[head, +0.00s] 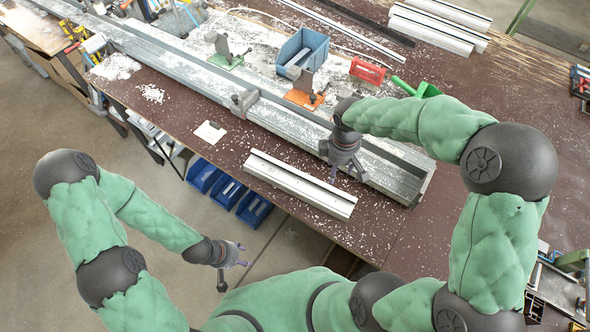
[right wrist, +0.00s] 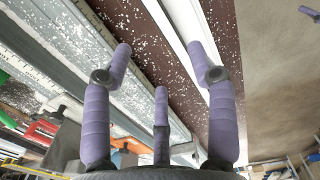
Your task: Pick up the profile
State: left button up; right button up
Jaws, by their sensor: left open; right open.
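The profile (head: 298,185) is a short pale metal bar. It lies on the brown table near its front edge, slanting down to the right. In the right wrist view the profile (right wrist: 180,22) runs as a white strip beyond my fingers. My right gripper (head: 347,174) is open and empty, pointing down just behind the profile's right half, over the clamp bench rail. In the right wrist view its purple fingers (right wrist: 160,65) are spread, with nothing visibly gripped. My left gripper (head: 234,264) is open and empty, away from the table's front edge, over the floor.
A long grey clamp bench (head: 275,118) runs behind the profile, with a metal stop block (head: 244,101) on it. Behind it stand a blue bin (head: 303,50) and a red box (head: 368,71). More profiles (head: 432,30) lie at the back. Blue bins (head: 228,191) hang below the table edge.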

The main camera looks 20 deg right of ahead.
send_over(333, 187)
notch_tip(333, 187, down, 4)
jog(key=shift+s+f+b, duration=0.15)
jog(key=shift+f+b, duration=0.1)
jog(key=shift+b, duration=0.2)
jog(key=shift+w+f+b, duration=0.2)
jog(key=shift+f+b, duration=0.4)
jog(key=shift+f, duration=2.45)
grip_shut()
